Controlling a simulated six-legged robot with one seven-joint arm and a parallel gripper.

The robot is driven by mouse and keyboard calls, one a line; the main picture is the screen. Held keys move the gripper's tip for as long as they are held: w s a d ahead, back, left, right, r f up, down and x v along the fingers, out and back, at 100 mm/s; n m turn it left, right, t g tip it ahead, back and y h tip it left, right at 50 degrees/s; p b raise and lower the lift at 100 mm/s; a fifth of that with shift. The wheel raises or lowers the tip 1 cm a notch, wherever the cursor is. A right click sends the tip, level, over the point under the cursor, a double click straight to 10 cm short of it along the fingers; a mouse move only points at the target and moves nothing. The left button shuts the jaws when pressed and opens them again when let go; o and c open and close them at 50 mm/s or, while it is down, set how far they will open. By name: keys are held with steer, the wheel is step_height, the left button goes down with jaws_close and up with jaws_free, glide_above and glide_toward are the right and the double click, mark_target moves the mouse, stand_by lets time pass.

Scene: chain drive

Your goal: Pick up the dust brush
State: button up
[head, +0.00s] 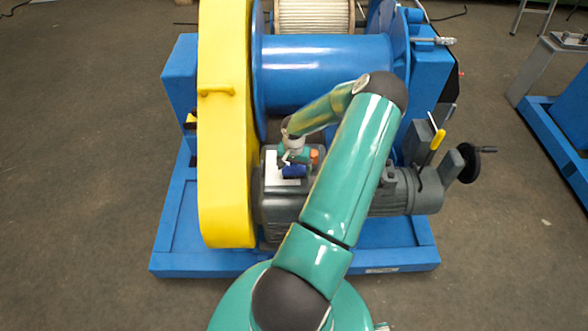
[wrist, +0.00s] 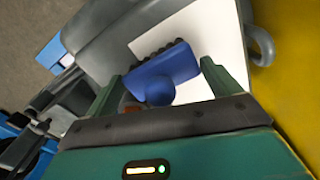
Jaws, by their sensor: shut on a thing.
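The dust brush (wrist: 165,72) is blue with a rounded knob and a row of dark bristles along its far edge. In the head view the blue brush (head: 293,171) shows at my gripper (head: 296,158), over a white panel on the grey motor housing. In the wrist view the green fingers of my gripper (wrist: 160,70) stand on either side of the brush, shut on it. Whether the brush touches the white panel or is lifted is not clear. Part of the brush's near end is hidden by my gripper's palm.
The white panel (wrist: 222,35) lies beneath the brush. A small orange thing (head: 314,155) is close beside my gripper. The yellow chain guard (head: 225,130) rises at the left, the blue drum (head: 320,70) behind. A yellow-handled tool (head: 438,139) and handwheel are at the right.

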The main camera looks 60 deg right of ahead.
steer(key=shift+r, duration=4.9)
